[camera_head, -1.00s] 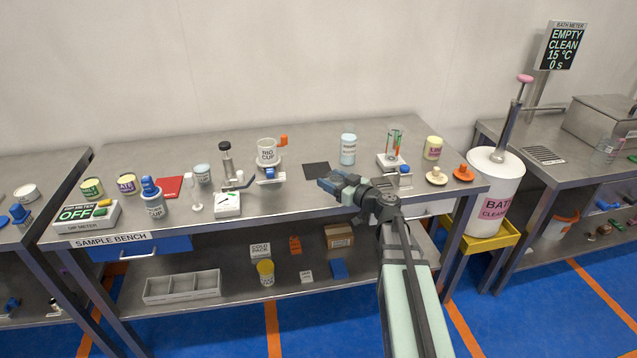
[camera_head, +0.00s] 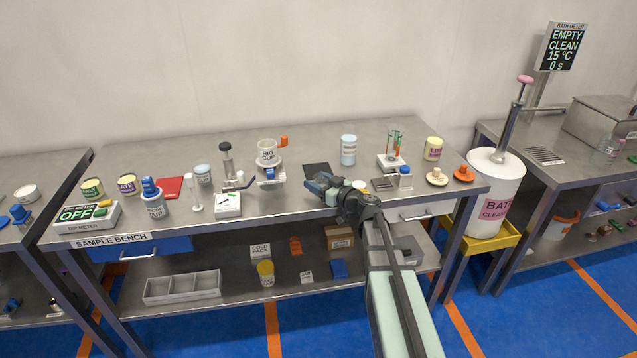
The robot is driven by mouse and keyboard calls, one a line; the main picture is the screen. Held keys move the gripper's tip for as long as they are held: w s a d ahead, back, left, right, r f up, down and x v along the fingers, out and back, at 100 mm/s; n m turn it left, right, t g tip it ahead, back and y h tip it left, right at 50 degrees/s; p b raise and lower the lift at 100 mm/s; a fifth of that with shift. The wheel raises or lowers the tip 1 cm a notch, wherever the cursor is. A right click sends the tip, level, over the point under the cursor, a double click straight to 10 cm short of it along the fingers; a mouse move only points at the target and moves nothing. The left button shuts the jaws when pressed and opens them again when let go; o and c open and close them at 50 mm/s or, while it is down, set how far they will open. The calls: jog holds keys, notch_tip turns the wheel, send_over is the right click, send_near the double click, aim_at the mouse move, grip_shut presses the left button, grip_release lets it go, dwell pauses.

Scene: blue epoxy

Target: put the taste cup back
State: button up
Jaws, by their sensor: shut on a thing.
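My gripper (camera_head: 318,187) is over the front part of the sample bench (camera_head: 283,197), just in front of a dark square pad (camera_head: 317,169). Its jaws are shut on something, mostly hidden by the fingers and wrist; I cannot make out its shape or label. No cup that I can read as the taste cup shows. A clear cup labelled RIG CUP (camera_head: 267,153) stands on a small stand left of my gripper. Another cup with a blue top (camera_head: 154,205) stands at the bench's left; only CUP is legible on it.
A pale blue jar (camera_head: 348,150) stands behind my gripper. A rack with tubes (camera_head: 391,158) and a small blue-topped thing (camera_head: 405,177) are to the right. A white scale-like box (camera_head: 228,205) is left.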

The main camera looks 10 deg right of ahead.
jog(key=shift+f, duration=0.1)
jog(key=o, duration=1.1)
jog(key=shift+f, duration=0.1)
jog(key=shift+s, duration=0.1)
jog(key=v, duration=1.3)
jog(key=shift+s+d, duration=0.2)
jog(key=shift+s, duration=0.05)
